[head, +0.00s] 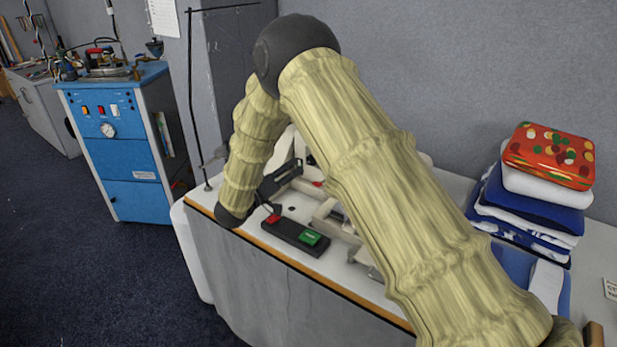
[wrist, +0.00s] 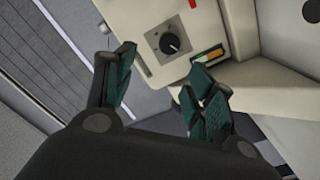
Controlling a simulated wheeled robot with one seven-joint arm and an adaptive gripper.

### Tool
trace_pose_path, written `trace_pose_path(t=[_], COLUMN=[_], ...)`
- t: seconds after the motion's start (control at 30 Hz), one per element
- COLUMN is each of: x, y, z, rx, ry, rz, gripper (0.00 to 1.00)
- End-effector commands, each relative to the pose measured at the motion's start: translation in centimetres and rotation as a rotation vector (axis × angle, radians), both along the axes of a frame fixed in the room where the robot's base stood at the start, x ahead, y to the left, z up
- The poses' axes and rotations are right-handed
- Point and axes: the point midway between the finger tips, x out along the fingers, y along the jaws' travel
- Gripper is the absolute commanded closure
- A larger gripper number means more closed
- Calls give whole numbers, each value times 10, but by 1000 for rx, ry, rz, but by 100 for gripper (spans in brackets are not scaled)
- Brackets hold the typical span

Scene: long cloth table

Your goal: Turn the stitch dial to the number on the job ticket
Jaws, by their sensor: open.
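The stitch dial (wrist: 170,43) is a black round knob with a pale pointer mark, on a dark plate on the cream machine body (wrist: 140,20). Its numbers are too small to read. My gripper (wrist: 163,68) is open and empty in the wrist view, its green-padded fingers apart. The dial shows beyond the gap between the fingertips, and I see no contact. In the head view my sleeved arm hides most of the machine (head: 327,212). A white printed card (head: 610,288) at the right edge is cut off; I cannot tell if it is the job ticket.
A black box with a red and a green button (head: 309,238) lies near the table's front edge. Folded cloths (head: 530,205) are stacked at the right under a red patterned piece (head: 549,156). A blue cabinet (head: 122,145) stands at the left beyond open floor.

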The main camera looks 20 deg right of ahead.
Motion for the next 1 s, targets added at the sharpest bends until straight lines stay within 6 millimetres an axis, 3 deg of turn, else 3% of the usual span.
trace_pose_path(t=[0.03, 0.1, 0.37, 1.0], x=[0, 0, 5, 57], y=[0, 0, -7, -81], z=[-13, -17, -20, -20], rx=[0, 0, 0, 0], ry=[-1, -1, -1, -1], rz=[1, 1, -1, -4], gripper=[45, 45, 45, 45])
